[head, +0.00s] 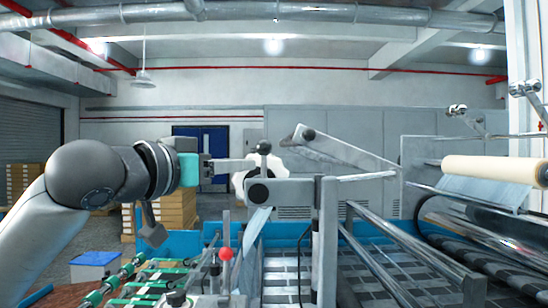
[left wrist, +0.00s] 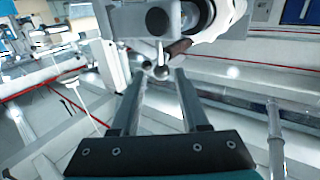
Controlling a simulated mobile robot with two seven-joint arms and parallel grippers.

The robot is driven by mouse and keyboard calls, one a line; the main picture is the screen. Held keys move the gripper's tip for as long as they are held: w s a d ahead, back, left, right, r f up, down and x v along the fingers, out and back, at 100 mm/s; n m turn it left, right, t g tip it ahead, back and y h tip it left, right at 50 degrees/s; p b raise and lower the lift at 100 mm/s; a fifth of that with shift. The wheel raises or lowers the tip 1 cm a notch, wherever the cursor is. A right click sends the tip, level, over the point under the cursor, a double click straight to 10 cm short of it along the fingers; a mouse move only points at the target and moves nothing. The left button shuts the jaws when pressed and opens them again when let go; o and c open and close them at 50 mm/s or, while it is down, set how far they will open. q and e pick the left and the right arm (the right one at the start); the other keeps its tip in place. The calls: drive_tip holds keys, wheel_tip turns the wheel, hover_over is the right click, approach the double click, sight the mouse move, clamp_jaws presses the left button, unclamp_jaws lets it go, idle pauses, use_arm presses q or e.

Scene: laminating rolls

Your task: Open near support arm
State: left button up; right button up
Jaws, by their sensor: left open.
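The near support arm (head: 296,191) is a grey bar lying about level on its upright post, with a dark round hub near its left end. A lever with a black ball knob (head: 264,147) stands above it. My left gripper (head: 250,167) is level beside this lever, on its left. In the left wrist view its two fingers (left wrist: 160,75) are spread, with a lever and small metallic ball ends around the gap between the tips. I cannot tell whether they touch it. A white roll (left wrist: 205,18) is close beyond the fingers. My right gripper is not in view.
Behind, another grey arm (head: 345,155) with a black knob slants up to the left. A cream roll (head: 487,169) is at the right. Below are a red-knobbed lever (head: 225,254) and green-clamped rails (head: 160,275). Stacked boxes (head: 178,212) stand behind my left arm.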

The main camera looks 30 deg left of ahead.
sight(262, 162)
use_arm(q)
drive_tip(key=w+p, duration=0.2)
drive_tip(key=w, duration=0.3)
drive_tip(key=shift+w+d+r+p, duration=0.1)
drive_tip(key=shift+w+p, duration=0.25)
drive_tip(key=w+p, duration=0.1)
drive_tip(key=w, duration=0.4)
drive_tip(key=shift+w+d+p, duration=0.1)
drive_tip(key=shift+w+p, duration=0.1)
drive_tip(key=shift+p, duration=0.1)
drive_tip(key=shift+w, duration=0.75)
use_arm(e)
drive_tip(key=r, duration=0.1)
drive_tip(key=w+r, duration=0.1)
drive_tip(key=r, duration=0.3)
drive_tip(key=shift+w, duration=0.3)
use_arm(q)
clamp_jaws()
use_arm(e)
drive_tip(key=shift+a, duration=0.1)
